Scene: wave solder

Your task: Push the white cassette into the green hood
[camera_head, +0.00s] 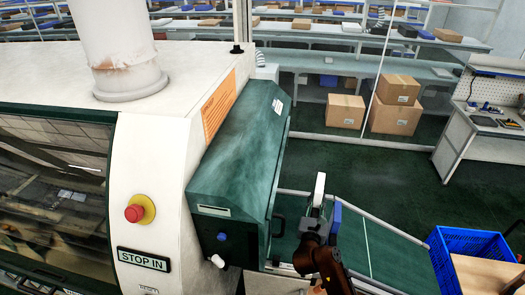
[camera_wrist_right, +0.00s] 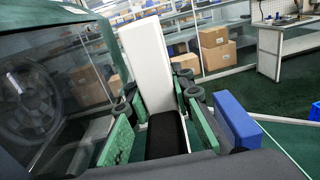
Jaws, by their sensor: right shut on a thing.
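The green hood (camera_head: 240,150) juts from the right side of the white machine and fills the left of the right wrist view (camera_wrist_right: 50,100). The white cassette (camera_head: 319,188) stands to the right of the hood, apart from it in the head view. In the right wrist view the cassette (camera_wrist_right: 148,62) is a long white slab with a dark near end. My right gripper (camera_head: 312,225) is at the cassette's near end. Its green pads show on both sides of the dark end in the wrist view (camera_wrist_right: 163,135). My left gripper is not in view.
A green conveyor bed (camera_head: 385,250) with a pale rail runs below the gripper. A blue block (camera_wrist_right: 237,120) is close beside the right finger. A blue crate (camera_head: 465,250) stands at the right. The machine has a red button (camera_head: 135,213). Cardboard boxes (camera_head: 395,105) stand behind.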

